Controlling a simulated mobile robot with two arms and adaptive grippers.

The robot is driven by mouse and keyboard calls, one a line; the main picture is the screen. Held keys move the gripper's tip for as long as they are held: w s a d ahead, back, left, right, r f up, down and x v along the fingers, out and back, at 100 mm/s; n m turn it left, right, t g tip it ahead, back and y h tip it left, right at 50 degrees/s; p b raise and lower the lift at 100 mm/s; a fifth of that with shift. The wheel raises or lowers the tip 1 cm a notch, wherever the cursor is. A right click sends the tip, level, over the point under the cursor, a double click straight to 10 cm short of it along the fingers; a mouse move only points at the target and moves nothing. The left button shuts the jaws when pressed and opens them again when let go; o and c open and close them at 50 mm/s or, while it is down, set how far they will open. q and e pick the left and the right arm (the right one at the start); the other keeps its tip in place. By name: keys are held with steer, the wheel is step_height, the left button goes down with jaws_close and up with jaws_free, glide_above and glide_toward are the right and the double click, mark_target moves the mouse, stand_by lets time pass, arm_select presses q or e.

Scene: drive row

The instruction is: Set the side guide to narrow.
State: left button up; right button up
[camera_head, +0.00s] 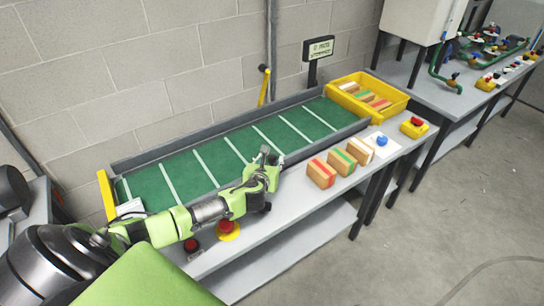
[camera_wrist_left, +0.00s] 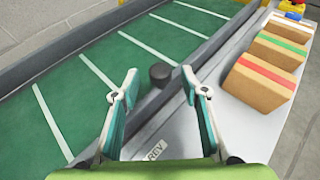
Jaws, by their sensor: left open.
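The conveyor's green belt (camera_head: 205,168) with white cross lines runs between grey side rails; it also shows in the left wrist view (camera_wrist_left: 95,75). No part is clearly marked as the side guide. A round black knob (camera_wrist_left: 160,74) stands at the near rail (camera_wrist_left: 215,42) in the left wrist view. My left gripper (camera_head: 269,156) is open above the near rail. In the left wrist view its fingertips (camera_wrist_left: 160,84) appear on either side of the knob; I cannot tell whether they touch it. My right gripper is not in view.
Several striped boxes (camera_head: 321,173) stand on the near ledge. A yellow tray (camera_head: 393,105) of packs is at the belt's far end. A blue knob (camera_head: 382,140), a red button (camera_head: 227,226) and a REV label (camera_wrist_left: 155,150) are nearby. A yellow lever (camera_head: 263,88) stands behind.

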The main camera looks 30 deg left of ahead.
mark_target(272, 157)
arm_select(q)
steer(key=x, duration=0.3)
steer(key=shift+f, duration=0.1)
steer(key=shift+w+a+f, duration=0.15)
steer(key=shift+w+a, duration=0.1)
steer(key=shift+w, duration=0.3)
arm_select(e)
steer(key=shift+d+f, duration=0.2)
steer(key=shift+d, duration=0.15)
